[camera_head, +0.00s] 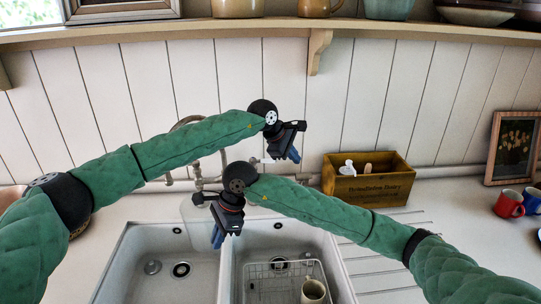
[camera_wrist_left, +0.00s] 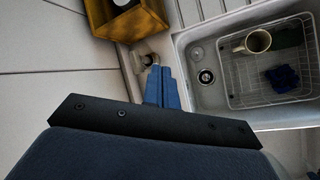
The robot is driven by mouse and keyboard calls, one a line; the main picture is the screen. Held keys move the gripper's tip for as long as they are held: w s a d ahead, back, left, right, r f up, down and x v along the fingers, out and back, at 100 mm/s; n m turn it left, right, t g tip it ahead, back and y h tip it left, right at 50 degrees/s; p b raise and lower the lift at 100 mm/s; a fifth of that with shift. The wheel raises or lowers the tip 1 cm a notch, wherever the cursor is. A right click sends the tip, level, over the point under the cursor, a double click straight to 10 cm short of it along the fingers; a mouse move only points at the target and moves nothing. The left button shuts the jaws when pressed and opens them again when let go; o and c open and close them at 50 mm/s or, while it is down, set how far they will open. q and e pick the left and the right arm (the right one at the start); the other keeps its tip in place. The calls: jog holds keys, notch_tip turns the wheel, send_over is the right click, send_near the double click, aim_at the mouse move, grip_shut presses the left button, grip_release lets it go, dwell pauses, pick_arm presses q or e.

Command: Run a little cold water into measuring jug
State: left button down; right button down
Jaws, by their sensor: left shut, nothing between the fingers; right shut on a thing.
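The tap (camera_head: 197,172) rises behind the double sink (camera_head: 226,262), its curved neck partly behind my left arm. My left gripper (camera_head: 294,155) is shut and empty, above the back edge of the sink, right of the tap; its blue fingers also show in the left wrist view (camera_wrist_left: 162,88). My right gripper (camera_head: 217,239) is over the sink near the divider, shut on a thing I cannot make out. A cream vessel with a handle (camera_head: 313,291) stands in the right basin, also in the left wrist view (camera_wrist_left: 256,42); I cannot tell whether it is the measuring jug.
A wire rack (camera_head: 262,268) lies in the right basin, with a dark blue item (camera_wrist_left: 282,78) in it. A wooden box (camera_head: 368,188) stands right of the tap. Red (camera_head: 509,204) and blue (camera_head: 533,199) mugs stand at far right. A shelf (camera_head: 270,27) runs above.

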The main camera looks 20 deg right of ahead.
pick_arm(q)
jog(key=w+a+m+t+y, duration=0.1)
jog(key=w+m+t+y, duration=0.25)
jog(key=w+m, duration=0.2)
pick_arm(e)
jog(key=shift+a, duration=0.1)
pick_arm(q)
jog(key=r+m+t+y, duration=0.1)
jog(key=m+t, duration=0.4)
send_over(262, 162)
jog(key=s+d, duration=0.2)
jog(key=d, duration=0.1)
jog(key=x, duration=1)
jog(key=shift+s+a+f, duration=0.1)
jog(key=shift+s+a, duration=0.1)
jog(key=shift+s, duration=0.5)
jog(key=shift+s+a+f, duration=0.15)
jog(key=shift+s+a, duration=0.1)
jog(key=shift+s, duration=0.5)
jog(key=shift+s+a+f, duration=0.1)
jog(key=shift+s+a, duration=0.1)
jog(key=shift+s, duration=0.5)
